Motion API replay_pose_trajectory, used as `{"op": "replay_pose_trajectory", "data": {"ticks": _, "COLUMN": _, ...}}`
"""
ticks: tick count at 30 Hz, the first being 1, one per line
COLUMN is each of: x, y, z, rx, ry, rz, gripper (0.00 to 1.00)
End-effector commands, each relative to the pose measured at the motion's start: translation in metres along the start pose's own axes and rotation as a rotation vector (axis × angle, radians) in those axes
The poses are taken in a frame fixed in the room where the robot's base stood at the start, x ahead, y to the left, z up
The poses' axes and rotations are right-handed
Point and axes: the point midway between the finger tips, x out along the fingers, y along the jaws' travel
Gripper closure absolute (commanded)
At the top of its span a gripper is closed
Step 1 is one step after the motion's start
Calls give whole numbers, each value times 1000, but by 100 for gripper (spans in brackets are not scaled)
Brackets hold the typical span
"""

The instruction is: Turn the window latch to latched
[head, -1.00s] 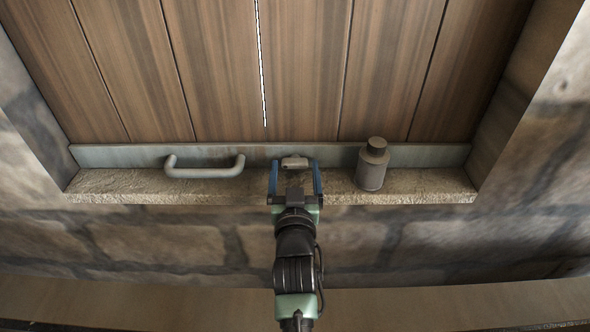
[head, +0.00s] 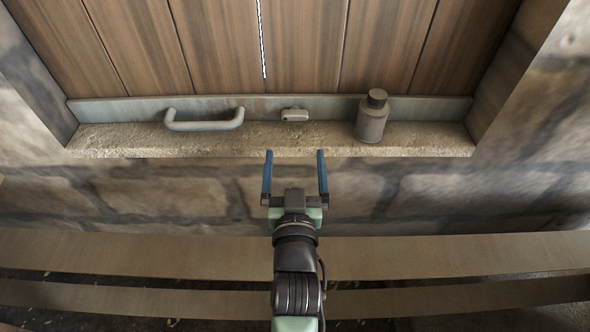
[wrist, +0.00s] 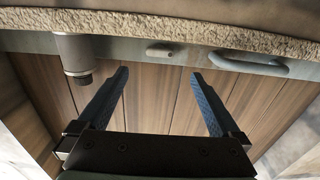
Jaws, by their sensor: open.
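The window latch (head: 294,115) is a small pale grey piece on the grey-green rail at the base of the wooden window, in the middle. It lies roughly level, along the rail, and also shows in the wrist view (wrist: 165,50). My gripper (head: 295,153) is open and empty, with blue fingers spread wide. It is in front of the stone sill and apart from the latch, lined up with it from the near side. In the wrist view my open fingers (wrist: 162,75) frame bare planks, with the latch above and between them.
A grey curved handle (head: 204,121) is fixed left of the latch and also shows in the wrist view (wrist: 248,64). A grey bottle-like canister (head: 371,116) stands on the sill (head: 255,146) to the right. Stone walls close both sides.

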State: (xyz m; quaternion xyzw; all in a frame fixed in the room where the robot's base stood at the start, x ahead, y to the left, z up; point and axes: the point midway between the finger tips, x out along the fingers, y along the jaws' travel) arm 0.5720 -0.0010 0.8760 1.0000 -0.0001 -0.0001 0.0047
Motion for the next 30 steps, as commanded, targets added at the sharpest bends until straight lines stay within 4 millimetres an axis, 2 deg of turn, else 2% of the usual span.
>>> {"op": "replay_pose_trajectory", "data": {"ticks": 3, "x": -15, "y": -1, "z": 1, "rx": 1, "ry": -1, "rz": -2, "gripper": 0}}
{"op": "replay_pose_trajectory", "data": {"ticks": 7, "x": -23, "y": 0, "z": 0, "rx": 0, "ry": 0, "rz": 0, "gripper": 0}}
{"op": "replay_pose_trajectory", "data": {"ticks": 25, "x": -25, "y": 0, "z": 0, "rx": 0, "ry": 0, "rz": 0, "gripper": 0}}
{"op": "replay_pose_trajectory", "data": {"ticks": 28, "x": -21, "y": 0, "z": -15, "rx": -4, "ry": 24, "rz": -2, "gripper": 0}}
{"op": "replay_pose_trajectory", "data": {"ticks": 30, "x": -14, "y": 1, "z": -40, "rx": -10, "ry": 63, "rz": -5, "gripper": 0}}
